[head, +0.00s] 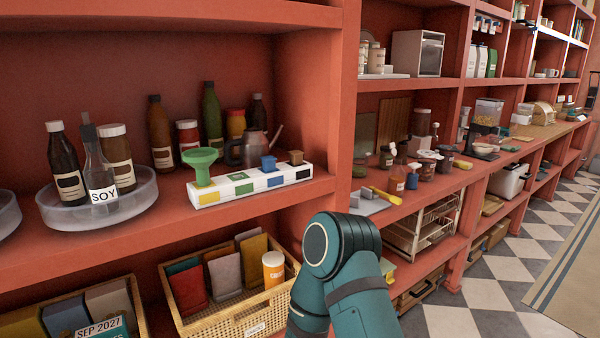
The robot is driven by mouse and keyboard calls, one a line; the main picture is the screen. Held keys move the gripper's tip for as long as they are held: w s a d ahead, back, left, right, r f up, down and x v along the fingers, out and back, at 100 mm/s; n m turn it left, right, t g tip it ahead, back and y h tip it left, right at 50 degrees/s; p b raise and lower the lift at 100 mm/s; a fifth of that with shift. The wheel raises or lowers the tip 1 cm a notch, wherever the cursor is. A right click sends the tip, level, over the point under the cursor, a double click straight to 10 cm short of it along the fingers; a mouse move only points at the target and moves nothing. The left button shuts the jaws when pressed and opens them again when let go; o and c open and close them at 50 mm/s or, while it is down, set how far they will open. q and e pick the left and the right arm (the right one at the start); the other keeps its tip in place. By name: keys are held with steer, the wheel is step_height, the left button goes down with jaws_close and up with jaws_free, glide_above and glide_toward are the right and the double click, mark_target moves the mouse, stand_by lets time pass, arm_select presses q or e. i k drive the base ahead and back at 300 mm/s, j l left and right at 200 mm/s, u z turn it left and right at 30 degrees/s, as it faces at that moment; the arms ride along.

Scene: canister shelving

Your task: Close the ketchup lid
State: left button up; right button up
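I cannot tell for sure which thing is the ketchup. A teal link of one of my arms rises from the bottom edge in front of the shelving. Neither gripper is in view.
A white block with coloured squares (250,184) lies near the shelf edge (235,228). A wicker basket (225,322) with packets stands below. The checkered floor (490,295) is clear at right.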

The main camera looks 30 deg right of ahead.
mark_target(392, 145)
steer(key=z, duration=1.65)
steer(key=i+l+z, duration=0.2)
steer(key=i, duration=0.4)
